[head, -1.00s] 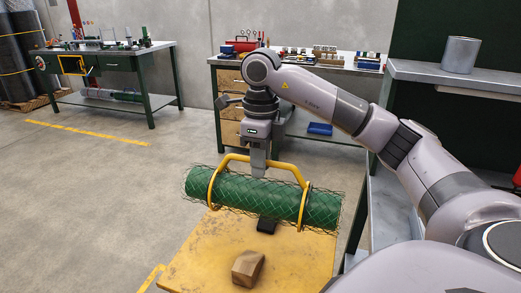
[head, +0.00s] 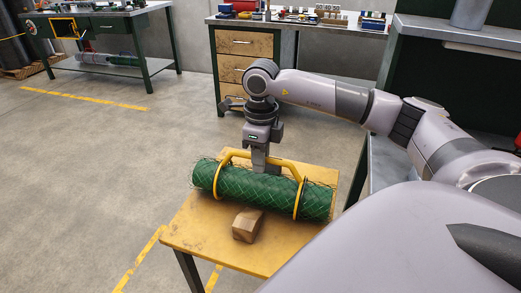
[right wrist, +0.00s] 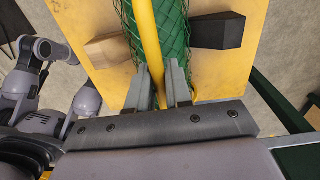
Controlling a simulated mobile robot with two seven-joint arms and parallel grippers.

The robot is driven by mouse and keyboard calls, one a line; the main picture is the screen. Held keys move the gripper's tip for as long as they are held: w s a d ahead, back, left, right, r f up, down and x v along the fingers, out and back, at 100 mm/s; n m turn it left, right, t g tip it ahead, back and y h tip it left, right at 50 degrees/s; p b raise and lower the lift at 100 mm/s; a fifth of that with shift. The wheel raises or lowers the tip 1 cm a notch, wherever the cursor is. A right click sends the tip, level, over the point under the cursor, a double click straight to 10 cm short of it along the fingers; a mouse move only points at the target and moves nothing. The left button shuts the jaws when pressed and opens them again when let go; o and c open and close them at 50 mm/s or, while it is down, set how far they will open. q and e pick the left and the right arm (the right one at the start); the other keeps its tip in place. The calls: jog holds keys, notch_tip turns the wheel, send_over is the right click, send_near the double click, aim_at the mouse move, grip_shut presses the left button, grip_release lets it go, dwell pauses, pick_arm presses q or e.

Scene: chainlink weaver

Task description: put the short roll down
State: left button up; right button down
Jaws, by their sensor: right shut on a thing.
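The short roll is a green tube wrapped in wire mesh (head: 265,190), lying crosswise above the yellow-topped table (head: 195,228). A yellow carrying handle (head: 292,166) clasps it with two hoops. My right gripper (head: 262,168) is above the roll, shut on the handle's top bar. In the right wrist view the gripper's fingers (right wrist: 160,75) stand on either side of the yellow bar, with the green mesh behind. The roll is at or just above the tabletop; I cannot tell whether it touches. My left gripper is not in view.
A wooden block (head: 247,225) sits on the table on the near side of the roll. A black block (right wrist: 217,31) lies on the far side, hidden in the head view. Workbenches stand behind (head: 240,40) and at the back left (head: 105,35).

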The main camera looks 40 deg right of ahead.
jog(key=shift+r, duration=0.15)
jog(key=c, duration=1.5)
grip_release()
jog(key=shift+f, duration=0.25)
jog(key=o, duration=0.5)
jog(key=shift+r, duration=0.1)
jog(key=shift+c, duration=0.2)
jog(key=shift+r, duration=0.15)
notch_tip(320, 180, up, 12)
jog(key=p, duration=0.1)
jog(key=shift+d, duration=0.1)
